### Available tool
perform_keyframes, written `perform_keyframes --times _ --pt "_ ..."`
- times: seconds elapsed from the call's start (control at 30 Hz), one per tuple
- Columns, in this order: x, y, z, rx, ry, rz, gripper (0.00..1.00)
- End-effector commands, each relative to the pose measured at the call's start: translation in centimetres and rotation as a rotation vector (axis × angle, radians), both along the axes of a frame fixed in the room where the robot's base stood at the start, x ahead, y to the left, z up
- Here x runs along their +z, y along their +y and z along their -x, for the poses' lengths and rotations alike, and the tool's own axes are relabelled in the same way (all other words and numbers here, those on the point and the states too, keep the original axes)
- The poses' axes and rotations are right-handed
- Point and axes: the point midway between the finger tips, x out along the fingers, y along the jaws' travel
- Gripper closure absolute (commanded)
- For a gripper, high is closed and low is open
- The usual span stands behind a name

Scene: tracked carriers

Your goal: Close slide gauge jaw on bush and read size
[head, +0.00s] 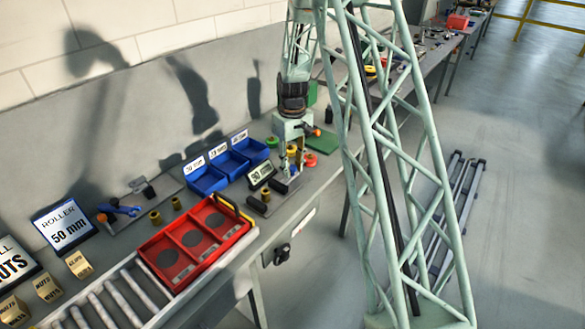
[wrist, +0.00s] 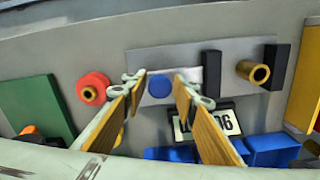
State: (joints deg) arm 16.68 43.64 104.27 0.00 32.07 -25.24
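The slide gauge is a grey plate (wrist: 235,48) with two upright black jaws, one nearer my gripper (wrist: 212,72) and one at the far end (wrist: 276,66). The brass bush (wrist: 253,70) stands between them, close to the far jaw, with a gap to the nearer one. A blue round knob (wrist: 158,84) shows between the tips of my gripper (wrist: 160,80), which is open. I cannot tell whether the fingers touch it. The display (wrist: 207,122) is upside down in the wrist view and partly hidden by a finger. In the head view my gripper (head: 292,165) is low over the gauge's right end.
A red round piece (wrist: 93,87) and a green board (wrist: 38,105) lie beside the gauge. Blue bins (head: 207,180) stand behind it. Two brass bushes (head: 176,203) stand on the bench.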

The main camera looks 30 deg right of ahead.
Motion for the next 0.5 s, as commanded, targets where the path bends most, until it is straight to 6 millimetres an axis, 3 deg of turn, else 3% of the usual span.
perform_keyframes --times 0.27,0.5 --pt "0.00 0.00 0.01 0.000 0.000 0.000 0.99" --pt "-0.05 0.98 0.40 0.001 0.001 0.000 1.00"
